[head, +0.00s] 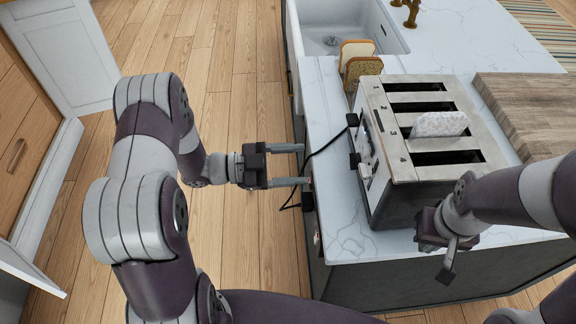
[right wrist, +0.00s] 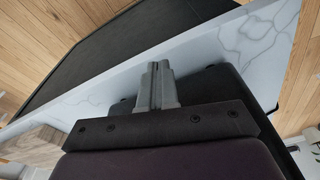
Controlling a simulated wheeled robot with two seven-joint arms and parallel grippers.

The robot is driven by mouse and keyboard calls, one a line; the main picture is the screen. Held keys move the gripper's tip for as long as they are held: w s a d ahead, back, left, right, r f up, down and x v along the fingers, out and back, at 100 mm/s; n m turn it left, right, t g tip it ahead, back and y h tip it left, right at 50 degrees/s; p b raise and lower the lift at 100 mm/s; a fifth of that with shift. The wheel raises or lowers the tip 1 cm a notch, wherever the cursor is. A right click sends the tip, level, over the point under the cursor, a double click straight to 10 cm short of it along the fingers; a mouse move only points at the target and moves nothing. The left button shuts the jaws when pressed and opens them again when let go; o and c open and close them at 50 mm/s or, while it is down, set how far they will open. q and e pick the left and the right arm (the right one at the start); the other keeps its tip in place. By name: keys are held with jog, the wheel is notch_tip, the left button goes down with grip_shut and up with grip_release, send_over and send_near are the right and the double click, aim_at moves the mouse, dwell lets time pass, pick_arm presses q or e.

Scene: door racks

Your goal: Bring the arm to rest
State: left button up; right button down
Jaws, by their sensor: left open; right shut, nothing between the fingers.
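My left gripper (head: 302,165) is open and empty in the head view, over the wood floor just left of the counter's edge. My right gripper (head: 447,272) is by the near side of the toaster in the head view, over the front of the counter. In the right wrist view its fingers (right wrist: 158,72) are closed together with nothing between them. The toaster (head: 402,172) is a metal one with several numbered slots. A white slice (head: 440,124) sticks up from slot 3. The other slots look empty.
A marble counter (head: 345,235) carries the toaster, with bread slices (head: 357,52) behind it. A wooden board (head: 530,110) lies at the right and a white sink (head: 335,20) at the back. A black cord (head: 325,148) hangs beside my left gripper. Cabinet doors stand open at left.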

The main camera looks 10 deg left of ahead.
pick_arm(q)
jog(key=shift+s+a, duration=0.25)
jog(key=shift+a, duration=0.4)
